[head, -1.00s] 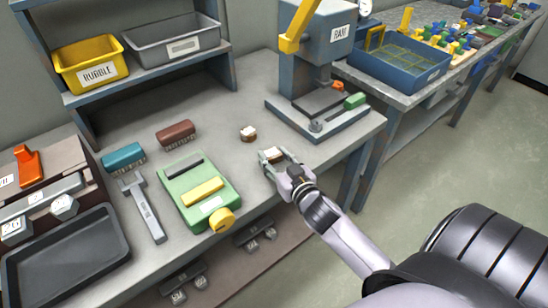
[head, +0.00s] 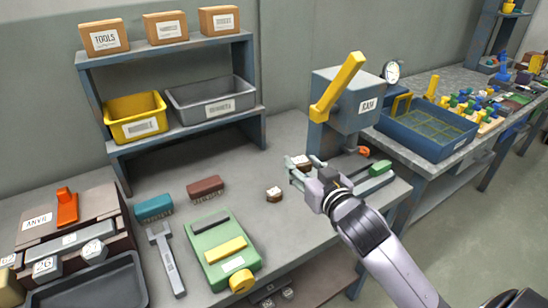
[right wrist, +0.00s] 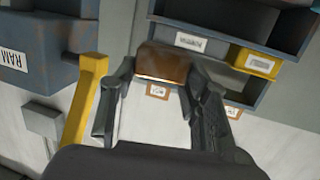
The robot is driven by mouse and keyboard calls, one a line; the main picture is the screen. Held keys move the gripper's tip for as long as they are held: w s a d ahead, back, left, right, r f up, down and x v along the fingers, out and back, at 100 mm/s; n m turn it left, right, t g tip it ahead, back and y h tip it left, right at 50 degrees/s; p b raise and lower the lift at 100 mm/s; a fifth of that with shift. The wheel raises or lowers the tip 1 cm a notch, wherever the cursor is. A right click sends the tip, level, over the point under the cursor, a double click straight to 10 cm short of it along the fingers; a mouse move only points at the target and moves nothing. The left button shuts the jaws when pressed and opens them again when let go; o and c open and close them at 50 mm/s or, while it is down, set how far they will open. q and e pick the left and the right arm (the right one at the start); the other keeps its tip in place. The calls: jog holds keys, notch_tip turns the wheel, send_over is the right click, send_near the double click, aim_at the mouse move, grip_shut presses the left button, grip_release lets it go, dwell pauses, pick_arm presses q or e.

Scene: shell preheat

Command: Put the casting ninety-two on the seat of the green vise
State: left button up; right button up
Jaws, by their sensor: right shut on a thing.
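My right gripper (head: 303,176) is shut on a small brown casting with a white face (head: 301,161). It holds the casting in front of the press. In the right wrist view the casting's brown side (right wrist: 161,64) shows between the fingertips. I cannot read a number on it. The green vise (head: 212,231) lies on the bench to the left of the gripper, with a dark jaw, a yellow jaw and a yellow knob. The held casting is apart from it. A second brown and white casting (head: 274,195) sits on the bench between them. My left gripper is not in view.
The press (head: 345,100) with a yellow lever stands at the back right. Teal (head: 154,208) and brown (head: 205,188) brushes and a grey tool (head: 166,260) lie around the vise's left and back. A shelf (head: 190,143) with bins stands behind.

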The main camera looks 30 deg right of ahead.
jog(key=shift+r, duration=0.25)
jog(key=s+a+f+n+y, duration=0.1)
jog(key=s+a+f, duration=0.2)
jog(key=a, duration=0.4)
jog(key=s+a+f+y, duration=0.1)
jog(key=s+a+f, duration=0.2)
jog(key=a, duration=0.3)
jog(key=w+d+r, duration=0.2)
jog(key=d, duration=0.2)
jog(key=w+d+r+h, duration=0.1)
jog(key=w+d, duration=0.1)
jog(key=d, duration=0.2)
jog(key=w+d+r+m+h, duration=0.1)
jog(key=w+d+r, duration=0.1)
jog(key=d, duration=0.2)
jog(key=shift+d+r, duration=0.3)
jog(key=shift+r, duration=0.05)
jog(key=shift+d+r, duration=0.2)
jog(key=shift+d, duration=0.05)
jog(key=b, duration=0.3)
send_over(298, 229)
notch_tip(298, 229, down, 16)
jog(key=shift+f, duration=1.85)
